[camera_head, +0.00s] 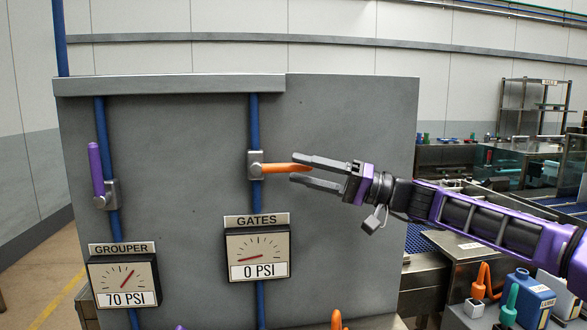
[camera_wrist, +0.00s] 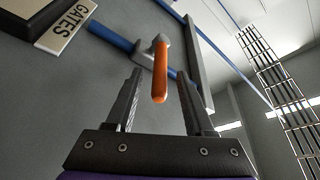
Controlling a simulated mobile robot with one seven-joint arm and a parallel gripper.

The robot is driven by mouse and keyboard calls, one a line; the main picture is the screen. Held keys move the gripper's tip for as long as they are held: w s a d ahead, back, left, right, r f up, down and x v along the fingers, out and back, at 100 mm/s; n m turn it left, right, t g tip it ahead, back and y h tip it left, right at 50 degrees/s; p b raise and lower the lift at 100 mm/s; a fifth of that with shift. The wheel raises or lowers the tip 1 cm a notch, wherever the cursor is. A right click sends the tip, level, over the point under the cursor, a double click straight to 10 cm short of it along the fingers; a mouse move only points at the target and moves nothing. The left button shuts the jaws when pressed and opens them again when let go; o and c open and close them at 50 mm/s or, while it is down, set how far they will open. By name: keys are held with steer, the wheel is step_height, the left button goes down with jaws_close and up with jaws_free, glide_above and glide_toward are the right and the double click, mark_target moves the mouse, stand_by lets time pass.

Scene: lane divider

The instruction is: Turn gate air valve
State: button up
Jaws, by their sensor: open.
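The gates air valve has an orange handle (camera_head: 285,169) that sticks out horizontally to the right from a grey valve body (camera_head: 255,165) on a blue vertical pipe. Below it the GATES gauge (camera_head: 257,252) reads 0 PSI. My gripper (camera_head: 292,169) is open, with the end of the orange handle at its fingertips in the head view. In the wrist view the orange handle (camera_wrist: 160,72) shows between the two open fingers, apart from both. The handle's depth between the fingers is hard to tell.
A second valve with a purple handle (camera_head: 95,168) pointing up is on the left pipe, above the GROUPER gauge (camera_head: 124,281) at 70 PSI. The grey panel (camera_head: 340,120) stands behind both. Orange and teal nozzles and a blue jug (camera_head: 525,298) stand at the lower right, below my arm.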

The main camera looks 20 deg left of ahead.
mark_target(282, 168)
steer(key=shift+x, duration=1.2)
jaws_close()
stand_by(0.6)
